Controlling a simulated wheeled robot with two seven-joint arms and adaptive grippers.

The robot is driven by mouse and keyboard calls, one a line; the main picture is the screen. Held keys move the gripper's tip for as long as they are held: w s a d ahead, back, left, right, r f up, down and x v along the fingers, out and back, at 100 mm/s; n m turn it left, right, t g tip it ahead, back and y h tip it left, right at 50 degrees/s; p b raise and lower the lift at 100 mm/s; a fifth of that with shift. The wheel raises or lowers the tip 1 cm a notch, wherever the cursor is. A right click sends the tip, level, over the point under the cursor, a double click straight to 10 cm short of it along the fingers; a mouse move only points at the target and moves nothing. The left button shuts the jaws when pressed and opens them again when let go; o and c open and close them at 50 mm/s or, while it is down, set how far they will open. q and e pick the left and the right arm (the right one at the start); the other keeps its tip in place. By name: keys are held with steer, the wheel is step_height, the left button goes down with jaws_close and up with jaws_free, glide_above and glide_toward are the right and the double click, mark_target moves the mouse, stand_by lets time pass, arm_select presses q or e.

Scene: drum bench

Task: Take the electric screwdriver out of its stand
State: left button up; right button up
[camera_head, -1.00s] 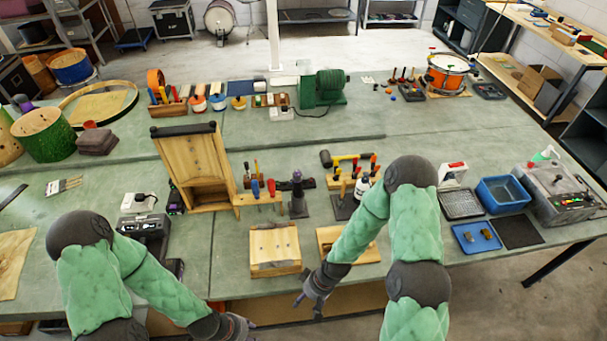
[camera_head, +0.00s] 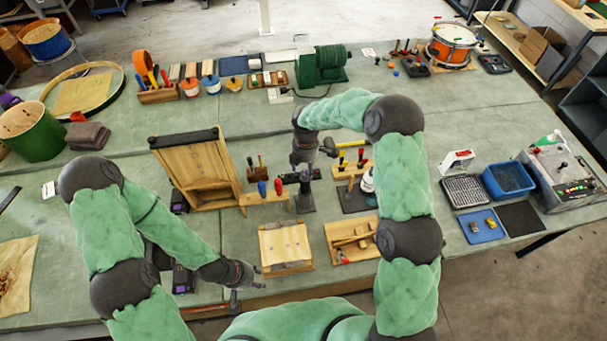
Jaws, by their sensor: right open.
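The dark electric screwdriver (camera_head: 305,188) stands upright in its dark stand (camera_head: 306,206), near the middle of the bench. My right gripper (camera_head: 304,166) is open and points down just above or behind the top of the screwdriver. I cannot tell whether it touches it; the fingertips are small and dark against it. My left gripper (camera_head: 248,290) is low at the bench's front edge, left of the wooden box, with its fingers apart and nothing visible between them.
A wooden rack with red and blue screwdrivers (camera_head: 264,198) stands just left of the stand. A mallet and chisel rack (camera_head: 350,168) is to the right. A wooden box (camera_head: 286,246) and an open wooden tray (camera_head: 347,238) lie in front. A tilted wooden panel (camera_head: 196,172) stands left.

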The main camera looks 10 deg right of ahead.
mark_target(305, 173)
steer(key=shift+w+d+f, duration=0.1)
steer(key=shift+w, duration=0.2)
step_height(305, 173, down, 4)
steer(key=shift+f+p, duration=0.1)
steer(key=shift+p, duration=0.3)
steer(key=shift+f, duration=0.55)
step_height(305, 173, down, 4)
steer(key=shift+f+p, duration=0.1)
steer(key=shift+p, duration=0.75)
steer(key=shift+f, duration=0.5)
jaws_close()
